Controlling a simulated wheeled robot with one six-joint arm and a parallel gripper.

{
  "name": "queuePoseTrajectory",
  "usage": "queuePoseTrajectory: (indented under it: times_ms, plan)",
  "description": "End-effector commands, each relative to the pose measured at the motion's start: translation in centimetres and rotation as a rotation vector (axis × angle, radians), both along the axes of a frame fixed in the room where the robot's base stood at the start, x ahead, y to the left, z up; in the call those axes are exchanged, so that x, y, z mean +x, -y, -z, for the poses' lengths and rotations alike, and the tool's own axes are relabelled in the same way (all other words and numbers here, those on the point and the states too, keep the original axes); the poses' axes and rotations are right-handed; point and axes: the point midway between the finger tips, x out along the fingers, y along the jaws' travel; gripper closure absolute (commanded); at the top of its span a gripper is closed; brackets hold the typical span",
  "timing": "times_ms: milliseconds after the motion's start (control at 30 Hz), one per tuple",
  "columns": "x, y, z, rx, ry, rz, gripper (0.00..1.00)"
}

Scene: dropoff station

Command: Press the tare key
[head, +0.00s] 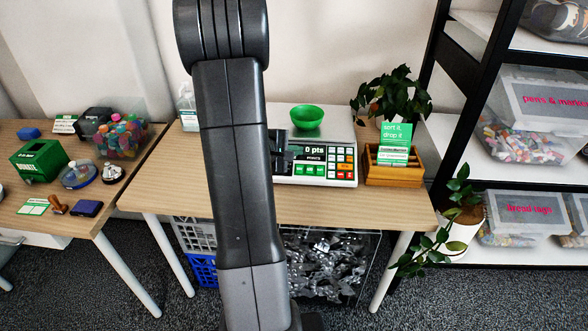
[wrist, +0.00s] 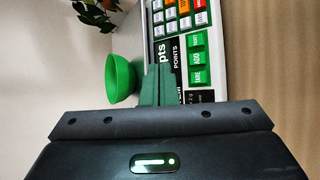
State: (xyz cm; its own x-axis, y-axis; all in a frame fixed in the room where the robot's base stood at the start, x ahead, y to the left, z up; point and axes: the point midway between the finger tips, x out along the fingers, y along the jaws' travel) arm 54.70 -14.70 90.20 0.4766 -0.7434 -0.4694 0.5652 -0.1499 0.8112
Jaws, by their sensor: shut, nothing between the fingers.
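The scale (head: 340,178) stands on the wooden table, with a display reading 0 pts and a keypad of coloured keys. Its tare key (wrist: 197,76) is the lowest of a row of green keys in the wrist view; in the head view the green keys sit below the display. A green bowl (head: 306,117) rests on the scale's top and also shows in the wrist view (wrist: 121,80). My gripper (wrist: 160,70) is shut and empty, its fingertips over the display area, to the left of the tare key in the wrist view. In the head view my arm hides most of it.
A wooden card box (head: 393,172) with a green sign stands right of the scale, before a potted plant (head: 392,98). A second table at left holds a green box (head: 39,161) and a bin of coloured items (head: 122,137). Shelves stand at right.

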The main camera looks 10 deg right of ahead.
Motion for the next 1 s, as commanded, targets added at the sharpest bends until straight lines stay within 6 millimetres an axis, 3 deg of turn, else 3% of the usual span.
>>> queuePoseTrajectory:
  times_ms: [333,800,1000]
  plan:
    - [0.3,0.1,0.9,0.0,-0.002,0.001,1.0]
    - [2.7,0.8,7.0,0.0,0.001,0.0,1.0]
    - [3.2,0.9,7.9,0.0,0.001,0.0,1.0]
